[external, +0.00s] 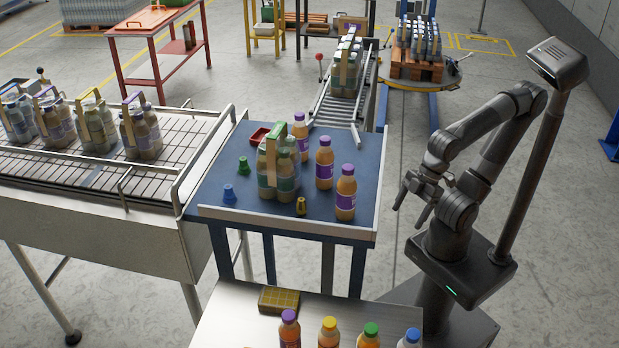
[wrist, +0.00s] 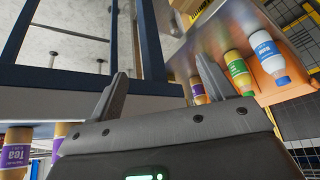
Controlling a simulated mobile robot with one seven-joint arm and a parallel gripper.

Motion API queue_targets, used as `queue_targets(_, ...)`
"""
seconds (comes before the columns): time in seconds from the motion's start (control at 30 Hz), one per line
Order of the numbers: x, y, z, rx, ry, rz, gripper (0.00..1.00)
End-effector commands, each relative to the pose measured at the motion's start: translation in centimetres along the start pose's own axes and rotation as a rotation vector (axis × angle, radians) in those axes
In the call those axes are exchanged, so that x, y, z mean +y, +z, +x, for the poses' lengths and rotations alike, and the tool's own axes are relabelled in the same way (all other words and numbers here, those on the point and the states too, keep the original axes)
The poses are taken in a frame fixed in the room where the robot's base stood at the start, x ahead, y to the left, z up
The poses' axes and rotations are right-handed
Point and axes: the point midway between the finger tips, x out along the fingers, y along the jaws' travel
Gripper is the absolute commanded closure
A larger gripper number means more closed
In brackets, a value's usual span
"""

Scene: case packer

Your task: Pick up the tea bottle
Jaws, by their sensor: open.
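Bottles with purple caps and orange-brown contents stand upright on the blue table: one near the front right corner (external: 345,199), one behind it (external: 324,170) and one further back (external: 301,133). In the wrist view, a bottle whose purple label reads "Tea" (wrist: 16,155) shows at the lower left, with part of another purple-labelled bottle (wrist: 60,132) beside it. Another purple-capped bottle (external: 289,332) stands on the front metal table. My gripper (external: 408,213) is open and empty, right of the blue table and apart from every bottle. Its two fingers also show in the wrist view (wrist: 162,68).
A conveyor (external: 60,165) with packed carriers is at left. Yellow-, green- and blue-capped bottles (external: 371,336) stand on the front table. Open floor lies behind my arm.

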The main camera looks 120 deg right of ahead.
Motion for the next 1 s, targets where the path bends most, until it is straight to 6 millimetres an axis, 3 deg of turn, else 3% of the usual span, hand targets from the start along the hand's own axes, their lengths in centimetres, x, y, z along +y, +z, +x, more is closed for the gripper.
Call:
queue_targets(0.13,0.4,0.6,0.7,-0.077,-0.094,0.266,0.25)
queue_targets(0.27,0.5,0.5,1.0,-0.19,-0.253,0.689,0.25)
queue_targets(0.47,1.8,-2.0,-0.2,-0.349,-0.55,1.359,0.25)
queue_targets(0.7,6.6,-6.7,-2.8,-0.483,-0.966,1.989,0.25)
queue_targets(1.0,13.0,-9.7,-4.2,-0.548,-1.372,2.369,0.25)
